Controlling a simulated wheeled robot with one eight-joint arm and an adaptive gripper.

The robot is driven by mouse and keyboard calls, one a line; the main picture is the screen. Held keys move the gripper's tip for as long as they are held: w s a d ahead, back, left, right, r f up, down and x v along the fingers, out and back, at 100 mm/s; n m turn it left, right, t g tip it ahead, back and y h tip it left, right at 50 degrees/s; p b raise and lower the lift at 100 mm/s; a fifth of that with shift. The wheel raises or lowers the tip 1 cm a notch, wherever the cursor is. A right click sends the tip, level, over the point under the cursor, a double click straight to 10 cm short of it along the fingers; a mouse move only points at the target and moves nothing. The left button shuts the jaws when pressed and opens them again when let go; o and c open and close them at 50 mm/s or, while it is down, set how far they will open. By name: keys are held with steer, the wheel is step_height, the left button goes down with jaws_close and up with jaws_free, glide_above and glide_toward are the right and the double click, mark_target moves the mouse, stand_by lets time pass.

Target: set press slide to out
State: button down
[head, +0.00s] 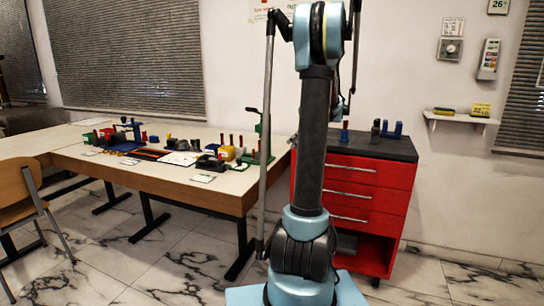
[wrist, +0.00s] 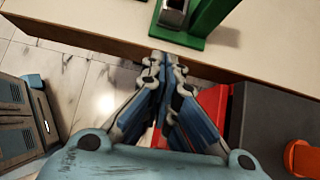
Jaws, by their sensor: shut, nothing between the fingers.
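In the head view my arm hides much of this area.
The long table (head: 215,190) holds several small fixtures with coloured handles. A red drawer cabinet (head: 350,195) with a dark top stands right of it, close to my gripper. A wooden chair (head: 22,195) is at far left. The marble floor before the table is clear.

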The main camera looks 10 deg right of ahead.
glide_toward(265, 159)
step_height(265, 159, down, 3)
steer(key=a, duration=0.1)
steer(key=shift+w+a+f, duration=0.25)
steer(key=shift+w+a, duration=0.45)
steer(key=shift+w, duration=0.2)
